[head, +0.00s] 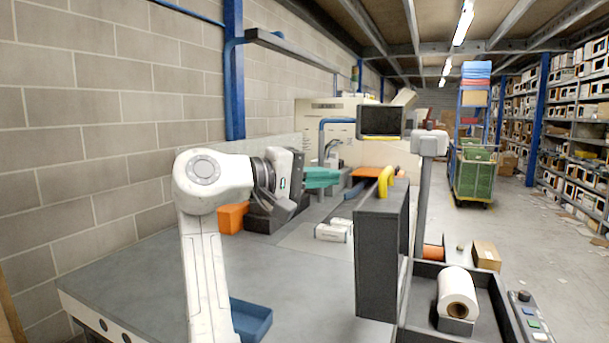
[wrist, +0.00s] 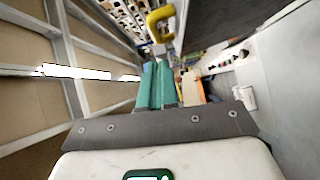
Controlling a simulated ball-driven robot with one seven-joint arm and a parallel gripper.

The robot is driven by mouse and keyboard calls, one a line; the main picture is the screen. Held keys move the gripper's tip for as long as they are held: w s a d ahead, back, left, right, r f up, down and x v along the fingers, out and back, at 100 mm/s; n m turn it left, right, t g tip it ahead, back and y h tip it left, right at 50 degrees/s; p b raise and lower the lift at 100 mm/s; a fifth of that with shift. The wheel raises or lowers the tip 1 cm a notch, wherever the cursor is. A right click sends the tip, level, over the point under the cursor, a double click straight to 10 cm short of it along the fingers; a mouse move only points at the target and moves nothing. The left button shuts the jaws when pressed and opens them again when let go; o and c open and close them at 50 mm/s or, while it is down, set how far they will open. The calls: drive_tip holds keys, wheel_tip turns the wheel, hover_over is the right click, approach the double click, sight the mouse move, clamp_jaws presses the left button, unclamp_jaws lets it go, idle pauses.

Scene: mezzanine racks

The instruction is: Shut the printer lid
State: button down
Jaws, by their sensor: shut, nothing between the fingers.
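The printer lid (head: 382,255) is a dark grey panel standing upright, open, with a yellow handle (head: 386,181) on its top edge. To its right is the open printer body (head: 492,318), a dark tray holding a white roll (head: 457,290). My gripper (head: 338,176) has teal fingers, closed together and empty. In the head view it is left of the yellow handle at about the same height, with a gap between. In the wrist view, the teal fingers (wrist: 157,68) point toward the handle (wrist: 160,22), and the dark lid (wrist: 212,20) shows at the upper right.
White packages (head: 333,232) lie on the bench left of the lid. An orange bin (head: 232,217) stands beneath my wrist and a blue tray (head: 250,319) at the front. A post with a white head (head: 430,142) rises behind the lid. A button panel (head: 535,322) is at right.

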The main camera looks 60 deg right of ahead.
sight(361, 200)
drive_tip(key=s+d+p, duration=0.1)
drive_tip(key=s+d, duration=0.2)
drive_tip(key=s, duration=0.2)
drive_tip(key=shift+s+d+f, duration=0.2)
drive_tip(key=shift+s+f, duration=0.1)
drive_tip(key=shift+f, duration=0.1)
